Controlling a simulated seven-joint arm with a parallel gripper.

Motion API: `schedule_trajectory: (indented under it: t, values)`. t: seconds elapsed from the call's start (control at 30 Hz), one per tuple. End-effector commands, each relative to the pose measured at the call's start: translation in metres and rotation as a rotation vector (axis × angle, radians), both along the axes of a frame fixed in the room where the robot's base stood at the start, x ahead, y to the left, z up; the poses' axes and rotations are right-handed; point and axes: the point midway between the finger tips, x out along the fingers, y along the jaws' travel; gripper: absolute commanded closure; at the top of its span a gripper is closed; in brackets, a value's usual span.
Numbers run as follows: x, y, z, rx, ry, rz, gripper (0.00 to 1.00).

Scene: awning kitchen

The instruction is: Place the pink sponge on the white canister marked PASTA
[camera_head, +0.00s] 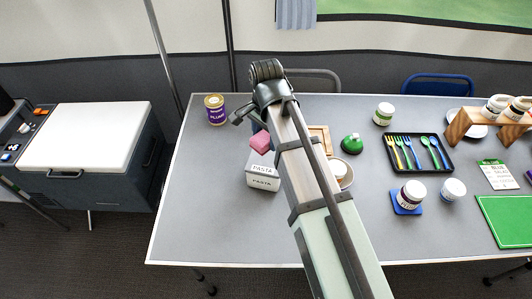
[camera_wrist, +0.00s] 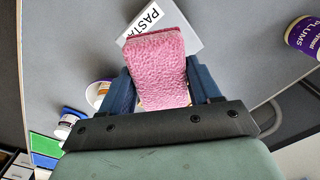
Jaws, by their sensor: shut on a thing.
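The pink sponge (camera_head: 261,142) is between the blue fingers of my gripper (camera_wrist: 162,82), which is shut on it. It fills the middle of the wrist view (camera_wrist: 157,52). The white canister marked PASTA (camera_head: 262,183) stands on the grey table, left of my arm. The sponge is at the canister's back edge in the head view, over or just behind its top. In the wrist view the sponge covers part of the canister (camera_wrist: 188,22). I cannot tell whether the two touch.
A purple PLUMS can (camera_head: 215,110) stands at the back left of the table (camera_head: 190,215). Right of the canister are a wooden board (camera_head: 320,133), partly hidden by my arm, a green-topped item (camera_head: 351,143) and a cutlery tray (camera_head: 418,168). The table's left front is clear.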

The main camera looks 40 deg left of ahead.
Motion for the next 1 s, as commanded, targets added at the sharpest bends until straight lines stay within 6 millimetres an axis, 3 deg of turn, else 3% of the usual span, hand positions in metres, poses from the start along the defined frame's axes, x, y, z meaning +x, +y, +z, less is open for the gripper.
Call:
schedule_trajectory:
  t: [0.2,0.7,1.0]
  values:
    - [0.000,-0.001,-0.031,-0.001,0.000,-0.001,0.66]
    - [0.000,0.000,-0.072,-0.001,0.000,-0.002,0.66]
    - [0.000,0.000,-0.074,0.001,0.000,-0.002,0.66]
